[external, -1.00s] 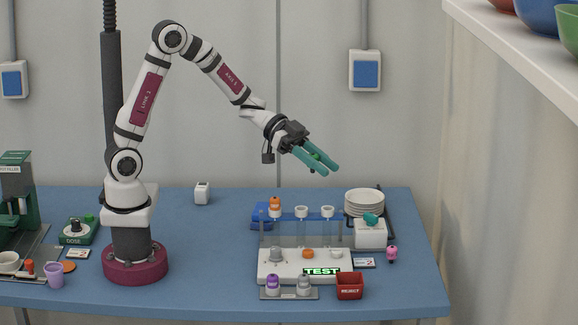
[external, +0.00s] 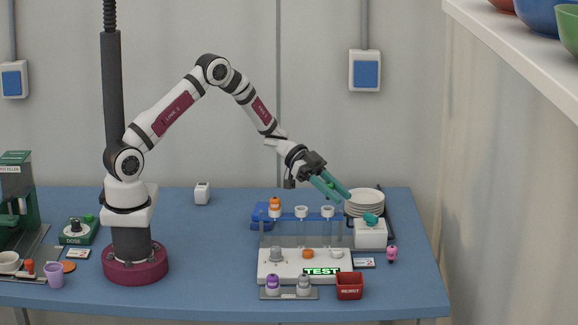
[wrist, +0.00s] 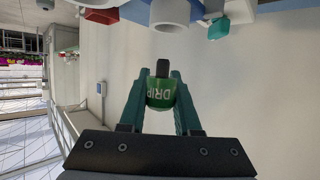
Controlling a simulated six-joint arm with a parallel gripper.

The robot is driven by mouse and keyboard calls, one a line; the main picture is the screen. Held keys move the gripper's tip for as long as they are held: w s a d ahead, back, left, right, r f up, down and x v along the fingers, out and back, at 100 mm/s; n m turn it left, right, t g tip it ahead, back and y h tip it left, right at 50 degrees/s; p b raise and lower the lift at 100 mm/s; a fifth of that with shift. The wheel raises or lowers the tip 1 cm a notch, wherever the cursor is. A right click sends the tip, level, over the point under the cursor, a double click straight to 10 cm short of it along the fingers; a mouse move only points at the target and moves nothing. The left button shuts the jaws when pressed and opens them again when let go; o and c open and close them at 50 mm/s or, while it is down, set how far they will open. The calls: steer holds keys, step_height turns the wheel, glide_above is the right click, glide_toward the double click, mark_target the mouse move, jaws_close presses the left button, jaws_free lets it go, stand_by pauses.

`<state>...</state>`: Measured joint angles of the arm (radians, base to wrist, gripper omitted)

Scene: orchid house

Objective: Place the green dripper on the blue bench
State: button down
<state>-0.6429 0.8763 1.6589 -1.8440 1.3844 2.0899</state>
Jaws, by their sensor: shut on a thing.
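The green dripper (wrist: 160,94), with part of a "DRIP" label showing, is between the teal fingers of my gripper (wrist: 162,78) in the wrist view. My gripper is shut on it. In the external view my gripper (external: 339,196) is raised and slants down to the right, its tips near the plate stack in the picture. Only a small bit of the dripper (external: 331,184) shows there between the fingers. The blue bench (external: 210,245) spreads below the arm, and the dripper is held clear above it.
The bench is bare between my base and the rack.

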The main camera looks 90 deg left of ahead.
mark_target(328, 199)
steer(key=shift+a+f, duration=0.1)
steer(key=shift+f, duration=1.8)
steer(key=shift+f, duration=0.15)
steer(key=c, duration=0.6)
jaws_free()
